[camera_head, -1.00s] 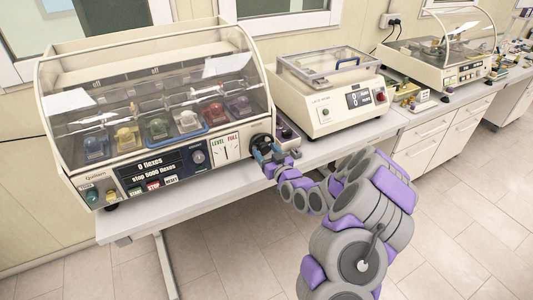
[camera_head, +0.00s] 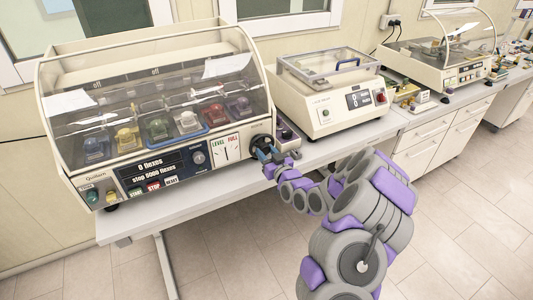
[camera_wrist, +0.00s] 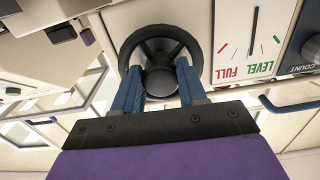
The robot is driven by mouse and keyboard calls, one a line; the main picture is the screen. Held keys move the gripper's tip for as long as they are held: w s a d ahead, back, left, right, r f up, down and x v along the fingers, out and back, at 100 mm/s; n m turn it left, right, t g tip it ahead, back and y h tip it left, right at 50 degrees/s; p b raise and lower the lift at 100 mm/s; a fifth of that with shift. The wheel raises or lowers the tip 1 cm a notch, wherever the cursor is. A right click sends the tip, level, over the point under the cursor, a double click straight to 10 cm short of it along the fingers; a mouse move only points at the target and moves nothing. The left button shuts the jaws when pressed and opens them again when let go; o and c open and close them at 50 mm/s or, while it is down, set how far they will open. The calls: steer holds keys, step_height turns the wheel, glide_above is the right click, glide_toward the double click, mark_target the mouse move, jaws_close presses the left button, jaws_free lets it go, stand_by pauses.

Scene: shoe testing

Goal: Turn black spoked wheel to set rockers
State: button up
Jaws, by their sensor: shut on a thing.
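The black spoked wheel (camera_head: 259,140) is on the right end of the cream flex tester (camera_head: 150,110). My gripper (camera_head: 268,154) is at the wheel, mostly covering it in the head view. In the wrist view my gripper (camera_wrist: 158,68) has its two blue fingers shut on the wheel (camera_wrist: 160,80), one on each side of the round hub. The rim stands clear beyond the fingertips. The LEVEL/FULL gauge (camera_wrist: 253,38) is beside the wheel, with its black needle near the middle of the dial. Behind the tester's clear cover sit several coloured shoe pieces; the rockers' exact tilt is hard to tell.
A cream box with a clear lid and a display (camera_head: 335,95) stands close to the right of the tester. A third covered machine (camera_head: 440,60) is further right. The white bench edge (camera_head: 190,210) runs below my gripper. The floor in front is open.

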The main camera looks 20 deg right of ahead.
steer(key=m+p, duration=0.1)
steer(key=m, duration=0.3)
steer(key=m+p, duration=0.1)
steer(key=m, duration=0.4)
steer(key=shift+a+r, duration=0.1)
steer(key=m, duration=0.4)
steer(key=shift+m, duration=0.3)
steer(key=shift+a+m, duration=0.1)
steer(key=shift+m, duration=1.8)
